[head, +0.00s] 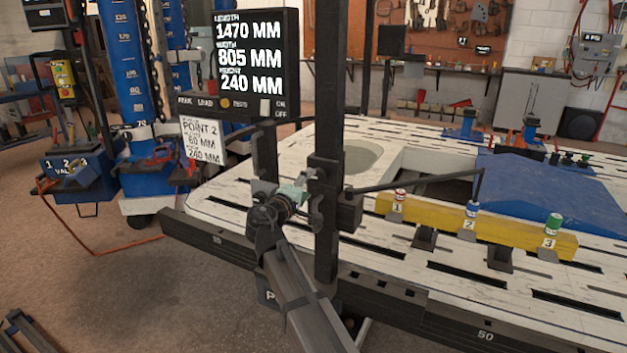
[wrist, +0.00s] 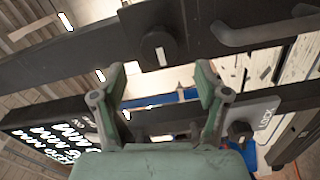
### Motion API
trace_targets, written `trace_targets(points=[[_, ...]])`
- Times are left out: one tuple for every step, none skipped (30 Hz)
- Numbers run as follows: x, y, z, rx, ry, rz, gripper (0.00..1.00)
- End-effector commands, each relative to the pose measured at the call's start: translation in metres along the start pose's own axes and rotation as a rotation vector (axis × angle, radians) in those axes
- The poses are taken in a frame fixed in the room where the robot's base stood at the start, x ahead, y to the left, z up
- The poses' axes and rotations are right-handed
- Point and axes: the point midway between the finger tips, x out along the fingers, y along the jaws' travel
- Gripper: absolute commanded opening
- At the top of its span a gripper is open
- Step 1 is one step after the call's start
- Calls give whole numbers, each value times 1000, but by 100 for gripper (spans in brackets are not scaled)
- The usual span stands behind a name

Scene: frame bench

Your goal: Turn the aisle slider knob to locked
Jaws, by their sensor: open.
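In the wrist view, a dark round knob (wrist: 158,48) with a short white mark sits on a dark beam, beyond and between my fingertips. A second dark knob (wrist: 240,131) stands at the right beside a pale plate marked LOCK (wrist: 268,119). I cannot tell for certain which one is the aisle slider knob. My gripper (wrist: 158,82) is open and empty, with a gap between its green pads and the round knob. In the head view, my gripper (head: 312,187) is close to the left side of the dark slider block (head: 326,172) on the upright post; the knobs are hidden or too small there.
The upright post (head: 330,80) rises in front of the slotted white bench (head: 405,275). A thin probe arm (head: 420,182) reaches right over a yellow beam (head: 500,232) with numbered targets. A measurement display (head: 248,60) stands behind, to the left. Open floor lies at the left.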

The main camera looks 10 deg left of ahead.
Motion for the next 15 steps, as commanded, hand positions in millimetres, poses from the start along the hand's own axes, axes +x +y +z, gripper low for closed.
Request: trace_targets(points=[[-12,0,1,0,3,0,74],[-18,0,1,0,3,0,74],[-24,0,1,0,2,0,74],[-29,0,2,0,1,0,74],[-33,0,1,0,2,0,74],[-39,0,1,0,2,0,74],[-42,0,1,0,2,0,74],[-45,0,1,0,1,0,74],[-48,0,1,0,0,0,74],[-50,0,1,0,0,0,74],[-52,0,1,0,0,0,74],[-54,0,0,0,0,0,74],[-55,0,0,0,0,0,74],[-55,0,0,0,0,0,74],[-56,0,0,0,0,0,74]])
